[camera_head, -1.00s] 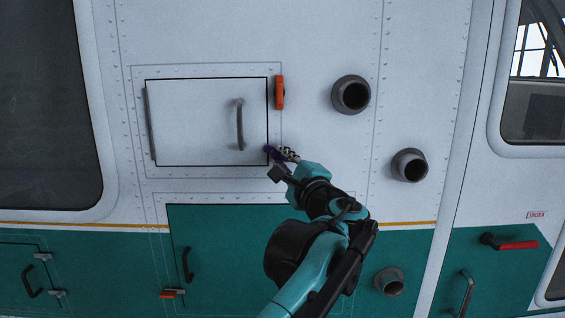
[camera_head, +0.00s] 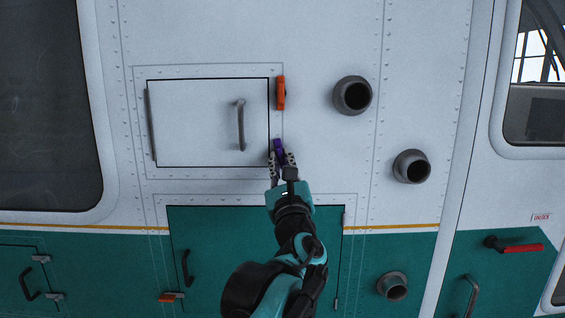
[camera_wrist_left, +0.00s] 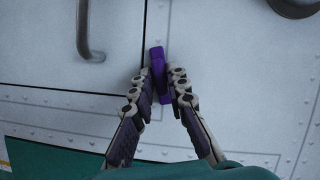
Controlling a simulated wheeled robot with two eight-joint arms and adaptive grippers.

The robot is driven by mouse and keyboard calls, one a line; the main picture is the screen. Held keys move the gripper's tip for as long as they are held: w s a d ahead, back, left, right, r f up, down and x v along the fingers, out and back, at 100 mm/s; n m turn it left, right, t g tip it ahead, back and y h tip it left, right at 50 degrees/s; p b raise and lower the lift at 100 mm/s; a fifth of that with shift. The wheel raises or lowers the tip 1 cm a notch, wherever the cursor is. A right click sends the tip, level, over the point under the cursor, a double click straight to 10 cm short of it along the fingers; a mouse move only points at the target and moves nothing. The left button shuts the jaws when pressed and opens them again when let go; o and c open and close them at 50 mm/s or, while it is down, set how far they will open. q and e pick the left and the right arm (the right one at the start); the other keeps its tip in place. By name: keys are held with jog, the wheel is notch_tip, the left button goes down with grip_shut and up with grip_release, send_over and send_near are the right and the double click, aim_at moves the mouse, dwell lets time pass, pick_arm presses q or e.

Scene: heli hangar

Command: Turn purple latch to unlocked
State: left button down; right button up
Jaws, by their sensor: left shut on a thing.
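The purple latch (camera_head: 278,147) is at the lower right edge of the white hatch door (camera_head: 195,125). It stands upright, beside the door's edge rather than across it. My left gripper (camera_head: 283,160) reaches up to it from below, with its fingers on both sides. In the left wrist view the fingers (camera_wrist_left: 162,90) are shut on the purple latch (camera_wrist_left: 157,62), whose upper end shows above the fingertips. The lower part of the latch is partly hidden between the fingers. My right gripper is not in view.
An orange latch (camera_head: 281,93) sits upright at the door's upper right edge. A grey handle (camera_head: 241,126) is on the door. Round dark pipes (camera_head: 353,96) and (camera_head: 411,167) stick out to the right. A green panel (camera_head: 215,240) lies below.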

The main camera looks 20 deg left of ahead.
pick_arm(q)
jog(key=shift+m+t+h, duration=0.5)
jog(key=shift+m+h, duration=0.6)
jog(key=shift+m, duration=1.1)
jog(key=c, duration=1.6)
grip_release()
jog(key=shift+o, duration=0.2)
jog(key=v, duration=1.2)
jog(key=shift+a, duration=0.1)
